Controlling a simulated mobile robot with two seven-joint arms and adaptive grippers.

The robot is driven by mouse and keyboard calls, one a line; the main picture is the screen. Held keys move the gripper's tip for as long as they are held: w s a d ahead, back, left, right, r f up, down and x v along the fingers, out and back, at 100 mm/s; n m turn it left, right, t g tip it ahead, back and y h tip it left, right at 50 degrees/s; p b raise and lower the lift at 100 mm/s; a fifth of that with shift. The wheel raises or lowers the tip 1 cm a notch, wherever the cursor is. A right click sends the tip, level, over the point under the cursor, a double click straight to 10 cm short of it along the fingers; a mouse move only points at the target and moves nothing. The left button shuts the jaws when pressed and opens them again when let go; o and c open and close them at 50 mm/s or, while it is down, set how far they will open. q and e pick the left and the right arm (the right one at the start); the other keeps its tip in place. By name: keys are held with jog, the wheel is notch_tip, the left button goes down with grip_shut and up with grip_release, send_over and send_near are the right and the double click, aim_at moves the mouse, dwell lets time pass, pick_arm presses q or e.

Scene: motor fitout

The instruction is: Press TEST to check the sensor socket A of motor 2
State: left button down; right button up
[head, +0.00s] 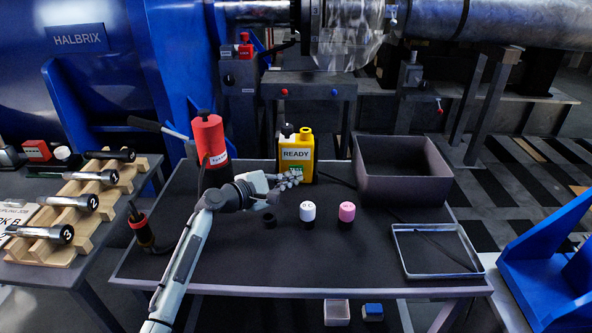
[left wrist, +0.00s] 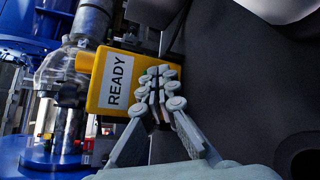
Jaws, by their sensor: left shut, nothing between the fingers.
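A yellow tester box (head: 308,167) with a white READY label stands upright at the back of the dark table. A small green patch (head: 298,189) shows low on its front, partly hidden by my fingers. My left gripper (head: 297,177) is shut and empty, with its fingertips at the front of the box. In the left wrist view, the shut fingertips (left wrist: 158,72) lie over the end of the yellow box (left wrist: 94,99) beside the READY label; I cannot tell whether they touch it. The TEST button is not clearly visible there. My right gripper is not in view.
A red cylinder (head: 208,138) stands left of my gripper. A white-topped cap (head: 307,211), a pink-topped cap (head: 346,212) and a black ring (head: 269,220) stand in front. A grey bin (head: 400,188) and a shallow tray (head: 436,274) are at right. A wooden rack (head: 84,215) holds numbered tools.

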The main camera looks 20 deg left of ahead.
pick_arm(q)
jog(key=shift+w, duration=0.15)
dwell(0.6)
jog(key=shift+w+a, duration=0.15)
jog(key=shift+w, duration=0.15)
jog(key=shift+w+a, duration=0.1)
jog(key=shift+w, duration=0.35)
dwell(0.7)
jog(key=shift+s, duration=0.1)
jog(key=shift+s+p, duration=0.55)
jog(key=shift+s, duration=0.05)
jog(key=shift+s+d, duration=0.2)
